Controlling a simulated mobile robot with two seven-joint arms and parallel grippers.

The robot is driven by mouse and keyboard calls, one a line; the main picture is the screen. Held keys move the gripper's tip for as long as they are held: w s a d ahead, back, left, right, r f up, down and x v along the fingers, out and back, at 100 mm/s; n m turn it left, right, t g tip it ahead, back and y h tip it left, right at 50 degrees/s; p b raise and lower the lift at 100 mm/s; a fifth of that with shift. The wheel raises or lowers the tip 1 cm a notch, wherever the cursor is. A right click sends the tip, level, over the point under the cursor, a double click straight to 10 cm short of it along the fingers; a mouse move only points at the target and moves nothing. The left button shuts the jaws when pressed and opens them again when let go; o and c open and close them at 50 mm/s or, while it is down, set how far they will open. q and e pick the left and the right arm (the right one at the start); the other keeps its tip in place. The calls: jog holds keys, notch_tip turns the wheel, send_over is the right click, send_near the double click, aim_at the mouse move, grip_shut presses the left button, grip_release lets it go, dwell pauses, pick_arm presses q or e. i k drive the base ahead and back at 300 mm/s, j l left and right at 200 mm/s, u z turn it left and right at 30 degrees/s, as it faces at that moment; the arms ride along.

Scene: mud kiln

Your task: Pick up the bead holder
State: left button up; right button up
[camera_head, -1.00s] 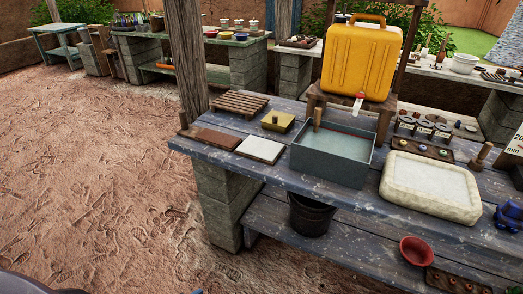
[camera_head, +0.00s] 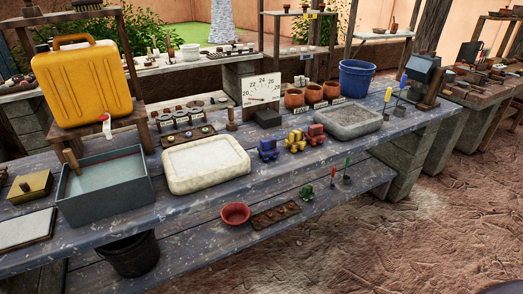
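I cannot tell for certain which thing is the bead holder. A small dark wooden board (camera_head: 188,137) with several coloured bead-like pieces lies on the blue-grey table, just behind the pale rounded slab (camera_head: 206,164). Another dark wooden board (camera_head: 275,214) with several round hollows or pieces lies on the lower shelf, right of a red bowl (camera_head: 235,214). Neither of my grippers shows in the head view.
A grey water basin (camera_head: 106,205) and a yellow jug (camera_head: 87,84) on a wooden stand are at the left. A dial gauge (camera_head: 262,90), small toy-like vehicles (camera_head: 295,140), clay pots (camera_head: 313,93), a stone tray (camera_head: 348,118) and a blue bucket (camera_head: 357,76) stand further right. Open dirt floor lies at lower right.

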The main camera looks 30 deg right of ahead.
aim_at(267, 148)
jog(key=i+l+u, duration=0.1)
jog(key=l+u, duration=0.3)
jog(key=l, duration=0.45)
jog(key=l+u, duration=0.35)
jog(key=l, duration=0.45)
